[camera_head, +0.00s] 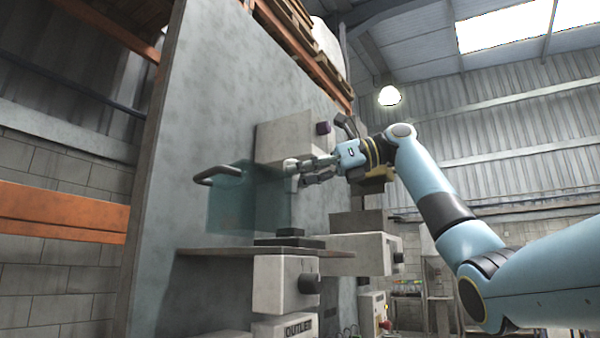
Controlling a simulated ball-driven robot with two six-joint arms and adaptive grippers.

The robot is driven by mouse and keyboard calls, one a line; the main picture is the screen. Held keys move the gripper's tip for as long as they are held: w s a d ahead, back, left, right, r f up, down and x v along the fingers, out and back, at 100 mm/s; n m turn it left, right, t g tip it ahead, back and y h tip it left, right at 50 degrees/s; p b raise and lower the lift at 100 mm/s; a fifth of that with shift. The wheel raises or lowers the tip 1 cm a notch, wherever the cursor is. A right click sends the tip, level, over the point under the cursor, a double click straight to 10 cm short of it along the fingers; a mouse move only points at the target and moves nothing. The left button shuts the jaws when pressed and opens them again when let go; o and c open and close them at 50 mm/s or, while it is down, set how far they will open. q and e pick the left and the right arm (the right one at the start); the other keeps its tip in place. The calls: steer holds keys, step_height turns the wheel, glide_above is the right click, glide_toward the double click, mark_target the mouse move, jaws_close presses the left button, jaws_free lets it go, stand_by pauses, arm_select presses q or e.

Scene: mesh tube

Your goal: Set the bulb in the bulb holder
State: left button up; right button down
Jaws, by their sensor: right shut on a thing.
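My right gripper (303,173) reaches in from the right and points left. It is shut on a small whitish thing (291,167) at its fingertips, which looks like the bulb; the fingers hide part of it. A flat dark block with a small raised round top (290,232), which looks like the bulb holder, sits on the shelf below the gripper. The held thing is well above this block and apart from it. My left gripper is not in view.
A see-through teal panel (235,205) with a dark handle (217,173) stands left of the gripper. A grey box (285,137) is on the wall behind. The shelf (215,252) juts from the grey wall panel, with a knobbed box (280,285) below.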

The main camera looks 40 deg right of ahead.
steer(key=shift+f+b, duration=3)
steer(key=shift+f, duration=1.3)
steer(key=c, duration=0.9)
jaws_free()
steer(key=shift+d, duration=0.1)
steer(key=v, duration=1.2)
